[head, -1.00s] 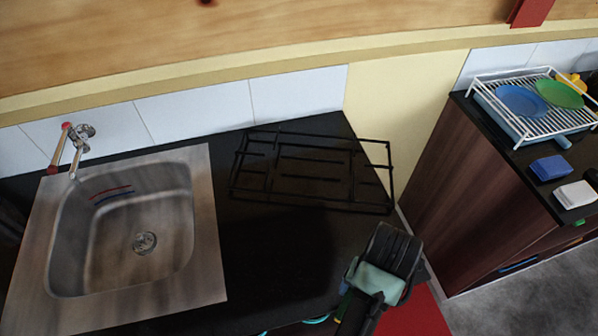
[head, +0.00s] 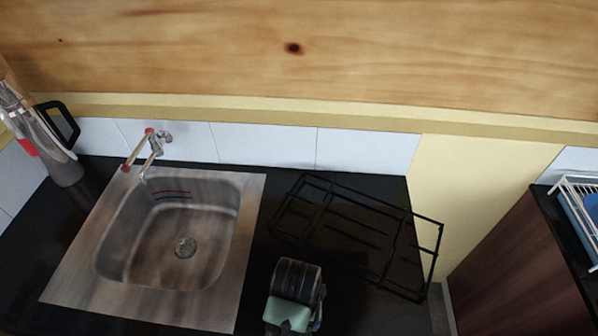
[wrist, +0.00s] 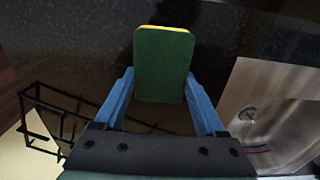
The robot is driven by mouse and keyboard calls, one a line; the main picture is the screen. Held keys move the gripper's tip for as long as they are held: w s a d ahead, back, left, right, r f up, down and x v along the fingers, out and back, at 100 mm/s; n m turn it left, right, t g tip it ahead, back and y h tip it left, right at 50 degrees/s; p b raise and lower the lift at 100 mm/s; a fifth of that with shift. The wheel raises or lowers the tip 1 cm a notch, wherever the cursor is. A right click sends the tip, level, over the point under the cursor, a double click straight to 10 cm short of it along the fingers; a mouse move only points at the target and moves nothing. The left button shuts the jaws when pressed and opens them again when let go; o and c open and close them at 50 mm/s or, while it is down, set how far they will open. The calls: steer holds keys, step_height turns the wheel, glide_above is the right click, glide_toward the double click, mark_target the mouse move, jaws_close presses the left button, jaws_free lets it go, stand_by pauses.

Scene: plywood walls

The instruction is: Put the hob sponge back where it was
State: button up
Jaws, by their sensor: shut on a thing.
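My gripper (wrist: 160,88) is shut on a sponge (wrist: 161,62) with a dark green face and a yellow edge. The sponge sits between the blue fingers in the wrist view, over the dark worktop. In the head view my gripper's wrist part (head: 295,292) is at the lower middle, right of the sink, and it hides the sponge. A black wire frame (head: 371,234), perhaps the hob grate, lies on the black worktop beyond and to the right of my gripper. It also shows at the left of the wrist view (wrist: 62,114).
A steel sink (head: 150,245) with a tap (head: 150,150) is left of my gripper. A metal jug-like vessel (head: 50,150) stands in the back left corner. A white dish rack (head: 577,205) stands on a separate counter at the right, across a gap. Tiles line the back.

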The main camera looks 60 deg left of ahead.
steer(key=shift+f+p, duration=0.3)
steer(key=shift+f, duration=3.25)
steer(key=shift+f, duration=0.1)
steer(key=o, duration=1.3)
steer(key=shift+c, duration=0.2)
